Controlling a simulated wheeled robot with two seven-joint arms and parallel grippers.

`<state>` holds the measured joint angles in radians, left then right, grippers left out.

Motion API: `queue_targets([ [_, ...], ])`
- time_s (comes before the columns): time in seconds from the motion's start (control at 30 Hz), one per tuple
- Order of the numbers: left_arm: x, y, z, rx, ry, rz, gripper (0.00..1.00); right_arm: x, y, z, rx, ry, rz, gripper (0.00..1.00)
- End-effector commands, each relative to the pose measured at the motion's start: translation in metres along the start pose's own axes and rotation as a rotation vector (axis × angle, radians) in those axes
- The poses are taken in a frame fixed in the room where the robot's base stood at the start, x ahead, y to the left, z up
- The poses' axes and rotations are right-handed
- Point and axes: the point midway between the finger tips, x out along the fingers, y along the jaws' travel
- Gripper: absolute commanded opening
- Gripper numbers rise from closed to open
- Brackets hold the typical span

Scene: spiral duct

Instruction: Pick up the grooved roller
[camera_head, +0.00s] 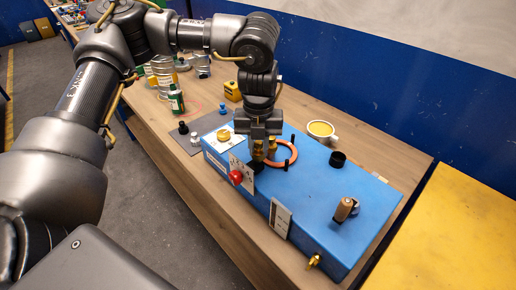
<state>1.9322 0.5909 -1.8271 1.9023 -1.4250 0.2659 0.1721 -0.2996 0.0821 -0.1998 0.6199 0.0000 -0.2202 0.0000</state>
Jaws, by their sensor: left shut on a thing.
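My left gripper (264,150) points down over the far-left part of the blue box (309,218). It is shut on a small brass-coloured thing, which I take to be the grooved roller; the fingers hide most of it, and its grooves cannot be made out. I cannot tell whether it touches the box top. An orange ring (291,161) lies on the box just right of the fingers, with dark pegs beside it. My right gripper is not in view.
A brown cylinder (344,208) and a black cup-like part (338,159) stand on the box. A red knob (236,177) is on its near side. A yellow-filled cup (321,131) stands behind. Bottles, including a green one (176,99), stand on the wooden table (190,178).

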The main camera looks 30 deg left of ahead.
Motion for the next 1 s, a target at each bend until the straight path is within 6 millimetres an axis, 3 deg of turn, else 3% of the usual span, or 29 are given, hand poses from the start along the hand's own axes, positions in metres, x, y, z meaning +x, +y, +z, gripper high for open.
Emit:
queue_targets([
  [0.17,-0.025,-0.001,0.000,0.001,-0.005,-0.003,0.00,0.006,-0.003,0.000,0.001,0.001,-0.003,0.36],
  [0.43,-0.083,0.015,-0.049,0.004,-0.009,-0.003,0.00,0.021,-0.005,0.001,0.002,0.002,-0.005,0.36],
  [0.7,-0.106,0.032,-0.106,0.004,-0.004,-0.002,0.00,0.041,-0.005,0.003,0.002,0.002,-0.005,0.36],
  [1.0,-0.120,0.040,-0.133,0.001,-0.001,0.000,0.00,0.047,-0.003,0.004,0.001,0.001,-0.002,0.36],
])
